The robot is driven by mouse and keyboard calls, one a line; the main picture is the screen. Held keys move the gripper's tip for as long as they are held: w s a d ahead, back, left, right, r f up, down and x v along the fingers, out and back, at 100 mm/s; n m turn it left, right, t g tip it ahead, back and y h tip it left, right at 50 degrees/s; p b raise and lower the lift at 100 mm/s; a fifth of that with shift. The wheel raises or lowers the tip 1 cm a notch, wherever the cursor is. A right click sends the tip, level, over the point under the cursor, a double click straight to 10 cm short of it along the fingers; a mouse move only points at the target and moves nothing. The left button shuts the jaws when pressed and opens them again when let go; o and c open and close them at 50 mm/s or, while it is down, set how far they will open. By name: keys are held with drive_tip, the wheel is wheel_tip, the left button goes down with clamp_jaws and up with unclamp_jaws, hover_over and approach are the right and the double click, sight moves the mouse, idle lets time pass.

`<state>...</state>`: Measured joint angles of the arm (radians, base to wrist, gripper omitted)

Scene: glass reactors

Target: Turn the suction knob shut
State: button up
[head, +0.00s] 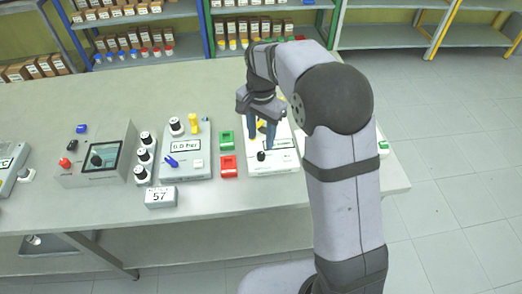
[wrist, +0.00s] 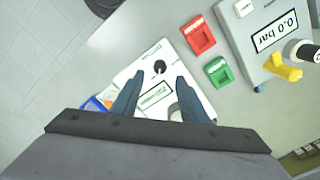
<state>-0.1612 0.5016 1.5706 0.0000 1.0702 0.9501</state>
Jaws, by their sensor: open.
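A white panel (head: 287,142) lies on the bench under my gripper, with a small black knob (head: 261,156) near its front edge. I take this knob to be the suction knob, but the panel's lettering is too small to read. In the wrist view the black knob (wrist: 160,67) stands on the white panel (wrist: 172,53), just beyond the fingertips and roughly centred between them. My gripper (head: 261,141) points down over the panel with its blue fingers apart and nothing between them. Its fingers also show spread in the wrist view (wrist: 160,79). I cannot tell the knob's turn exactly.
Left of the panel are a green block (head: 227,140) and a red block (head: 228,166). Further left stand a grey box with a display (head: 186,143) and yellow and blue knobs, a counter reading 57 (head: 160,197), and a screen unit (head: 101,156). The front bench strip is clear.

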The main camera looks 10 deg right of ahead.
sight(261, 154)
drive_tip(key=shift+f, duration=0.1)
drive_tip(key=shift+f+p, duration=0.95)
drive_tip(key=shift+f, duration=2.65)
clamp_jaws()
